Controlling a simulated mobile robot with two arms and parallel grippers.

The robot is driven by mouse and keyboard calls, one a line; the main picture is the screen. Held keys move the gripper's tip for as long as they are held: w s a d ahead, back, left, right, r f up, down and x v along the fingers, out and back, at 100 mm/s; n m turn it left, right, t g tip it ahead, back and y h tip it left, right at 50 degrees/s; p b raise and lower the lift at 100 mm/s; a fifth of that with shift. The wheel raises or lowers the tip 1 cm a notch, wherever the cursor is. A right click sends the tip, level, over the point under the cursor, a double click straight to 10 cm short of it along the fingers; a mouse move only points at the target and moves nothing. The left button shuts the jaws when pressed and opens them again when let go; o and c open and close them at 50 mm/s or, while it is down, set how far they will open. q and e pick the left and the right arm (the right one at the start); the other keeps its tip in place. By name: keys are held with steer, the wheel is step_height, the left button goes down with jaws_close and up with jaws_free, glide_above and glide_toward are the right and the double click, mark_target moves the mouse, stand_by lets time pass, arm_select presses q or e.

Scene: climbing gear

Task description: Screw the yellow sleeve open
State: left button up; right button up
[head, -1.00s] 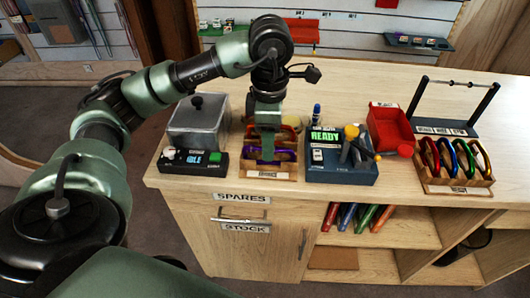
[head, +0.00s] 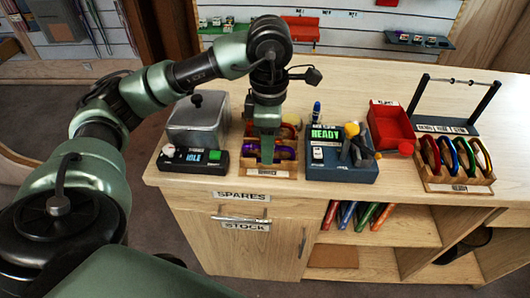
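My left gripper (head: 267,149) points down into the wooden rack (head: 272,172) on the counter, among its carabiners. A purple carabiner (head: 286,153) shows beside the fingers. The fingers and arm hide part of the rack, and the gap between the fingertips cannot be made out. I cannot pick out a yellow sleeve on the carabiners here. My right gripper is not in view.
A dark READY device (head: 340,172) with a yellow knob (head: 351,130) stands right of the rack. A control box (head: 192,160) and grey lidded box (head: 198,122) stand left. A red bin (head: 391,128) and a second carabiner rack (head: 459,177) stand further right.

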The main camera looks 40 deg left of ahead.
arm_select(q)
steer(key=shift+f, duration=0.2)
steer(key=shift+f+b, duration=1.25)
steer(key=shift+b, duration=0.05)
steer(key=shift+w, duration=0.1)
steer(key=shift+w+a, duration=0.4)
steer(key=shift+w, duration=0.15)
steer(key=shift+r, duration=0.2)
steer(key=shift+s+r+p, duration=0.1)
steer(key=shift+r+p, duration=0.65)
steer(key=shift+r, duration=0.5)
